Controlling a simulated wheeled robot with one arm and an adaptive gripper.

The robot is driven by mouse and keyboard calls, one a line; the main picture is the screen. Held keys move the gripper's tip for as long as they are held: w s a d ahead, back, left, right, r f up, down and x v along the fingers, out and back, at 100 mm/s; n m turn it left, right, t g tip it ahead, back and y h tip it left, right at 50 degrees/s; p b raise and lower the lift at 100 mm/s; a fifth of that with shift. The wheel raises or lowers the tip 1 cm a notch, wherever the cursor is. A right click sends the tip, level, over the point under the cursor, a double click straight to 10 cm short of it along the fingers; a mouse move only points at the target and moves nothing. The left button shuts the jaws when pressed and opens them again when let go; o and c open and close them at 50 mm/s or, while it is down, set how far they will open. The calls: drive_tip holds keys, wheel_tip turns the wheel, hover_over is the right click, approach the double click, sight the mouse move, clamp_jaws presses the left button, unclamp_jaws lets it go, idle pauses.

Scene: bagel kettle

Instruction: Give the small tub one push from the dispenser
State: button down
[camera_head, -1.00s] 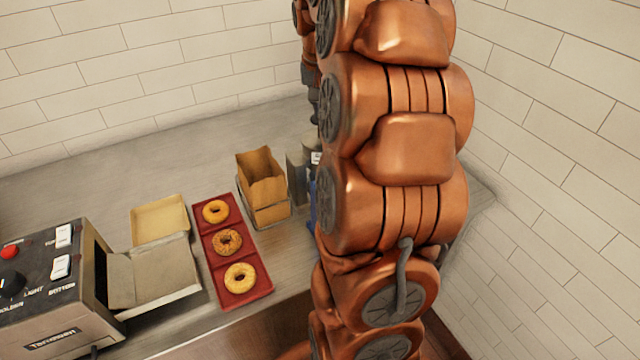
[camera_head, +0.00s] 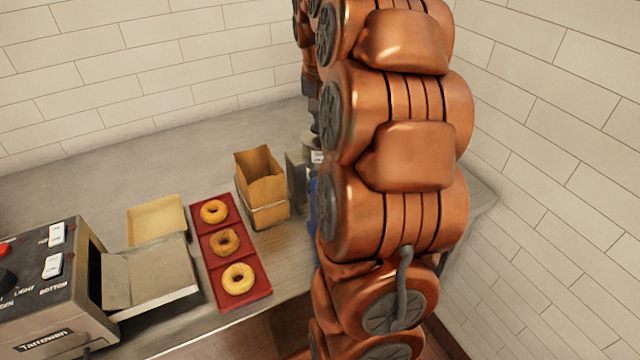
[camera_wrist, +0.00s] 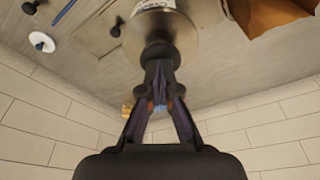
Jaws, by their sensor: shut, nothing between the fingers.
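A metal dispenser (camera_wrist: 186,38) with a white label and a dark knob-like part (camera_wrist: 159,54) fills the top middle of the wrist view. My gripper (camera_wrist: 159,72) is shut and empty, its fingertips at that dark part; I cannot tell whether they touch it. In the head view my arm covers most of this area. A grey labelled container (camera_head: 316,156), perhaps the same dispenser, peeks out left of the arm. A blue thing (camera_head: 313,203) is mostly hidden there too. I cannot make out the small tub for certain in either view.
A brown paper bag (camera_head: 262,180) in a wire holder stands left of my arm. A red tray (camera_head: 258,293) holds three bagels. Tiled walls close the counter's back and right.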

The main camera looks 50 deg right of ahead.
idle(0.4)
drive_tip(key=shift+w+d+p+v, duration=0.1)
drive_tip(key=shift+d+p+v, duration=0.1)
drive_tip(key=shift+v, duration=0.6)
drive_tip(key=shift+w+d+p+v, duration=0.1)
drive_tip(key=shift+w+p+v, duration=0.1)
drive_tip(key=shift+v, duration=0.65)
drive_tip(key=shift+w+d+p+v, duration=0.1)
drive_tip(key=shift+p+v, duration=0.1)
drive_tip(key=shift+v, duration=0.6)
drive_tip(key=shift+r, duration=0.15)
drive_tip(key=d+p+v, duration=0.1)
drive_tip(key=v, duration=0.5)
drive_tip(key=shift+w, duration=0.35)
drive_tip(key=shift+a, duration=0.15)
